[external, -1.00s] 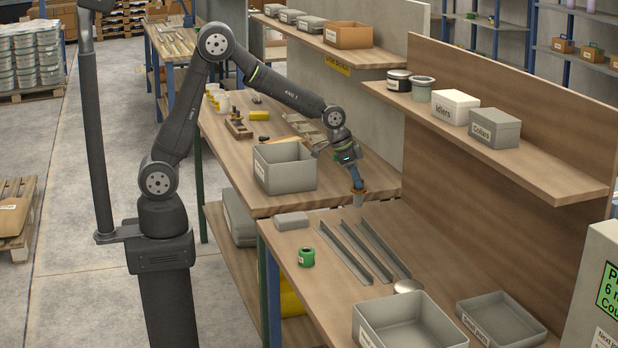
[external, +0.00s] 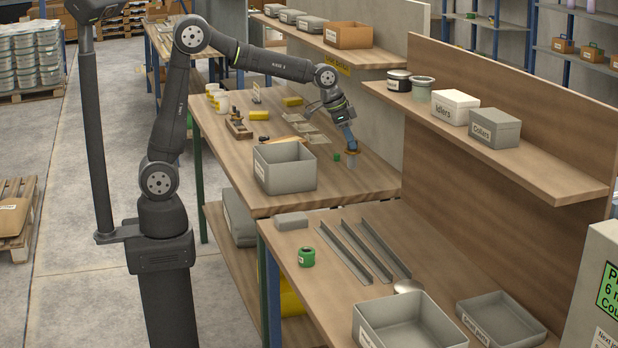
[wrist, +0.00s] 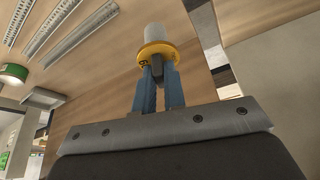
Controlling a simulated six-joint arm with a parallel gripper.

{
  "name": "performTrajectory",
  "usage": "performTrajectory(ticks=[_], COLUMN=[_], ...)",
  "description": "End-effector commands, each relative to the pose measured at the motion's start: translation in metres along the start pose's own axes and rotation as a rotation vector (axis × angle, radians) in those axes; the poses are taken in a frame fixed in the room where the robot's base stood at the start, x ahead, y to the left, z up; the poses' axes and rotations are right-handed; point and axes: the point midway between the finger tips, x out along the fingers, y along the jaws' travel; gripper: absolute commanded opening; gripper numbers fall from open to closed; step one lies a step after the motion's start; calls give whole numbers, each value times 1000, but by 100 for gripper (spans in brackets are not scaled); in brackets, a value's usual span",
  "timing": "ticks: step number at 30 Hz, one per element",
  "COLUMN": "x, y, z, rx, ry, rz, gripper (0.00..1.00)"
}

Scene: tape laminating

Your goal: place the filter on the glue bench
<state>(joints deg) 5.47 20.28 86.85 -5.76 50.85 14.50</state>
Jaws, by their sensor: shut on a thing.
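The filter, a pale grey cylinder with a yellow collar, shows in the wrist view (wrist: 156,45) and in the external view (external: 350,160). My gripper (wrist: 158,75) has its blue fingers shut on the filter's collar end. In the external view my gripper (external: 351,148) points down, with the grey end of the filter lowest, over the right part of the middle wooden bench (external: 375,185). A yellow sign (external: 337,66) hangs above this bench; its lettering is too small to read surely. I cannot tell whether the filter touches the bench top.
A small green block (external: 337,156) lies just left of the filter. A grey bin (external: 285,168) stands at the bench's front. Flat plates (external: 305,128) and yellow items (external: 258,115) lie farther back. The near bench holds metal rails (external: 345,252) and a green roll (external: 306,257).

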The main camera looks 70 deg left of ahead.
Motion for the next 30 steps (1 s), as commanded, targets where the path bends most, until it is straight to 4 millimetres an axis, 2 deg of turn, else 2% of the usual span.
performTrajectory(ticks=[2, 8, 14, 17, 23, 30], x=[-17, -13, -10, -9, -10, -19], y=[0, 36, 91, 129, 220, 328], z=[-7, -14, -22, -24, -21, 2], rx=[0, 57, 143, 203, 342, 510], ry=[3, -1, -1, 0, -1, -1], rz=[0, 24, 60, 85, 142, 212], gripper=[0, 0, 0, 0, 0, 0])
